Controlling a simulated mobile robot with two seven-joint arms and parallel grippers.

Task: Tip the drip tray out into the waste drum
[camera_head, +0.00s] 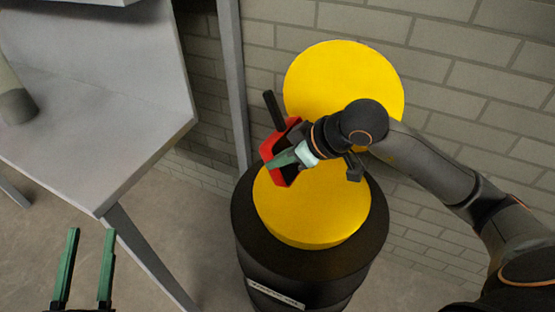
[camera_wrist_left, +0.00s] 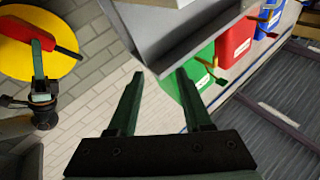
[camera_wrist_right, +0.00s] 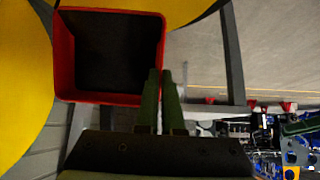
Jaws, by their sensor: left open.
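The red drip tray (camera_head: 269,150) is tilted on its side above the waste drum (camera_head: 262,262). In the right wrist view the tray (camera_wrist_right: 110,99) shows its open side and a dark interior; I cannot tell whether anything is left in it. My right gripper (camera_head: 284,158) is shut on the tray's wall. The drum is black, with a yellow round top (camera_head: 315,222) under the tray and a yellow disc (camera_head: 345,75) standing behind it. My left gripper (camera_head: 86,268) is open and empty at the lower left; it also shows in the left wrist view (camera_wrist_left: 160,85).
A grey metal bench (camera_head: 95,125) stands left of the drum, with a grey post (camera_head: 233,80) between them. A brick wall (camera_head: 470,60) is close behind. The left wrist view shows green (camera_wrist_left: 203,65), red (camera_wrist_left: 236,42) and blue (camera_wrist_left: 268,20) bins.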

